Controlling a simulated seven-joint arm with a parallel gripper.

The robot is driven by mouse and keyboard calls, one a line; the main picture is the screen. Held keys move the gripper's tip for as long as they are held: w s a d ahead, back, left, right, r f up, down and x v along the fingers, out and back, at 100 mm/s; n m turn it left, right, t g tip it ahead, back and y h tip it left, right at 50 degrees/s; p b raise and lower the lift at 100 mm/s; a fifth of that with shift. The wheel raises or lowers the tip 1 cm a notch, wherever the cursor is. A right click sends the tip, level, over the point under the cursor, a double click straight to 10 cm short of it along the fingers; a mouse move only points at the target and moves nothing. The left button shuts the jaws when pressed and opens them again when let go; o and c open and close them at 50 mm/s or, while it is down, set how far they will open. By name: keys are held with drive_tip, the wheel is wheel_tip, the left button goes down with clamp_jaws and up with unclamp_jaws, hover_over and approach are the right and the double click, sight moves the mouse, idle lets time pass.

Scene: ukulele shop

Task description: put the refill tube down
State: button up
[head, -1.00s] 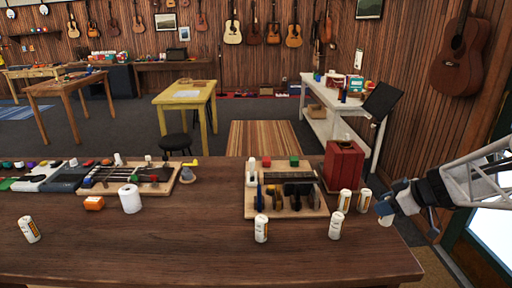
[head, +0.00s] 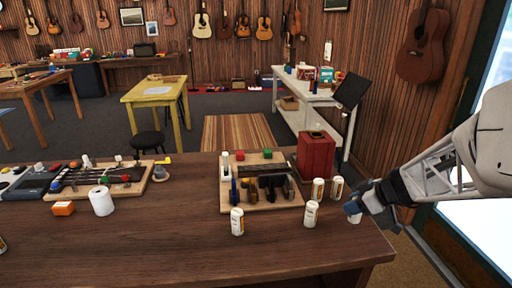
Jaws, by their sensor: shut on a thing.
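My gripper (head: 358,208) is at the right end of the dark wooden table, shut on a refill tube (head: 354,217), a small white cylinder mostly hidden by the fingers. I cannot tell whether its bottom touches the tabletop. Similar white tubes with yellowish labels stand upright nearby: one (head: 311,214) to the left of my gripper, and two (head: 337,188) (head: 318,190) behind it, beside the red box. Another tube (head: 237,221) stands in front of the wooden tool board.
The dark table (head: 180,245) has clear room along its front. A red box (head: 316,155) and a wooden tool board (head: 228,203) stand behind the tubes. The table's right edge is close to my gripper.

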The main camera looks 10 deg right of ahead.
drive_tip(key=shift+f, duration=1.65)
drive_tip(key=shift+f, duration=0.1)
drive_tip(key=o, duration=0.9)
drive_tip(key=shift+v, duration=0.85)
drive_tip(key=shift+s+d+r, duration=0.25)
drive_tip(key=shift+r, duration=1.35)
drive_tip(key=shift+s+d+r, duration=0.3)
drive_tip(key=shift+r, duration=1.3)
drive_tip(key=shift+s+d+r, duration=0.25)
drive_tip(key=shift+r, duration=1.35)
